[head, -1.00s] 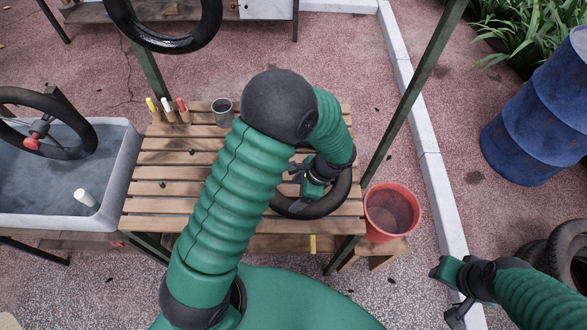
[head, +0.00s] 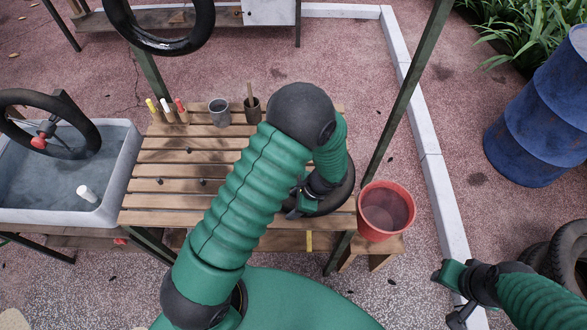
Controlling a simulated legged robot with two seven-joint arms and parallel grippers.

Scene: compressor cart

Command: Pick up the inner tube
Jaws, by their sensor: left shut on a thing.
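The black inner tube (head: 340,199) is at the right end of the slatted wooden table (head: 165,202), partly hidden behind my left forearm and gripper. My left gripper (head: 297,207) is at the tube's left side, shut on it. I cannot tell whether the tube is touching the slats or just above them.
A red bucket (head: 386,211) stands close to the table's right end. A grey cup (head: 219,112), a dark cup (head: 252,110) and coloured markers (head: 167,112) line the back edge. A water basin (head: 120,180) is at left, a blue barrel (head: 540,120) at right. Posts rise beside the table.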

